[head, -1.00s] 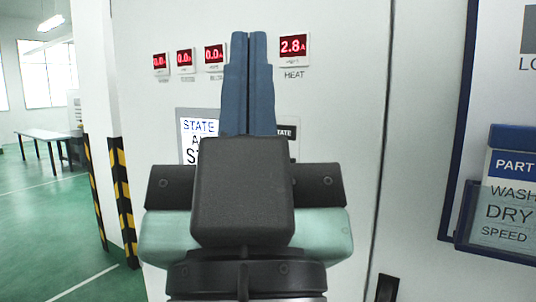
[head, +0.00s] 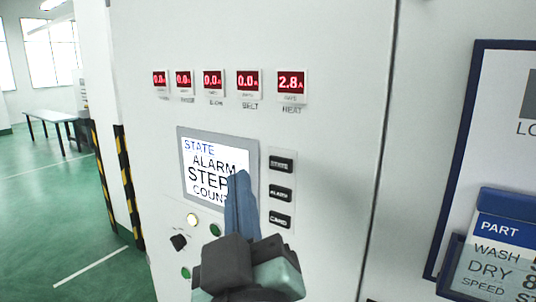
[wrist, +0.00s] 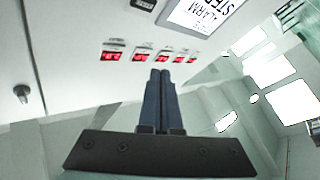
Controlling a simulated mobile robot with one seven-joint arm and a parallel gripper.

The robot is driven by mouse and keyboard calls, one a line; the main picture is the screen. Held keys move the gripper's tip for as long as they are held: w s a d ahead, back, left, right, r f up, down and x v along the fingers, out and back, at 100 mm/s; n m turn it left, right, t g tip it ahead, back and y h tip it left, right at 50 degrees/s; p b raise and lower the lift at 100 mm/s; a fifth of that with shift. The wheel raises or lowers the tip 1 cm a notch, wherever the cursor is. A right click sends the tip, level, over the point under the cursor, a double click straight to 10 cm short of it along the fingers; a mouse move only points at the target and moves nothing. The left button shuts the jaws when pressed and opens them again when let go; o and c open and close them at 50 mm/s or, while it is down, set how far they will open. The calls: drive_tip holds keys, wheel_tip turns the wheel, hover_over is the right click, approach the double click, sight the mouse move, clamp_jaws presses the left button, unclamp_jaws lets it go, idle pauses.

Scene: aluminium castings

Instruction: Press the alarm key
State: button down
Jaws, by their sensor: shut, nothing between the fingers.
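The alarm key (head: 280,192) is a small black button with a white label, the middle one of three stacked to the right of the screen (head: 203,165). My gripper (head: 238,174) is shut and empty, its blue fingers pointing up in front of the screen's lower right part. In the head view its tips lie left of the alarm key and a little above it; the gap to the panel cannot be told. In the wrist view the shut fingers (wrist: 160,72) appear below the meters, and the alarm key is not clearly visible there.
The state key (head: 281,164) is above the alarm key and the card key (head: 280,219) below. Red meters (head: 248,83) run above the screen. A black knob (head: 179,242) and round lamps are lower left. A blue-framed board (head: 452,165) stands at right.

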sight(280, 193)
wheel_tip(280, 193, down, 7)
drive_tip(key=w+a+n+g+y+p, duration=0.1)
drive_tip(key=n+g+p, duration=0.3)
drive_tip(key=p, duration=0.1)
drive_tip(key=shift+w+a+n+g, duration=0.15)
drive_tip(key=shift+n+g, duration=0.15)
drive_tip(key=shift+n, duration=0.1)
drive_tip(key=shift+w, duration=0.15)
drive_tip(key=shift+w+d+r+b, duration=0.1)
drive_tip(key=shift+w+d+b, duration=0.05)
drive_tip(key=shift+w+d, duration=0.9)
drive_tip(key=shift+w+d+f+b, duration=0.1)
drive_tip(key=shift+w+d, duration=0.6)
drive_tip(key=shift+w, duration=0.55)
drive_tip(key=shift+w+d+r+b, duration=0.1)
drive_tip(key=shift+w+d+b, duration=0.05)
drive_tip(key=shift+w+d, duration=0.9)
drive_tip(key=shift+w+a, duration=0.1)
drive_tip(key=shift+w, duration=0.05)
drive_tip(key=shift+w+d, duration=0.2)
drive_tip(key=shift+w, duration=0.1)
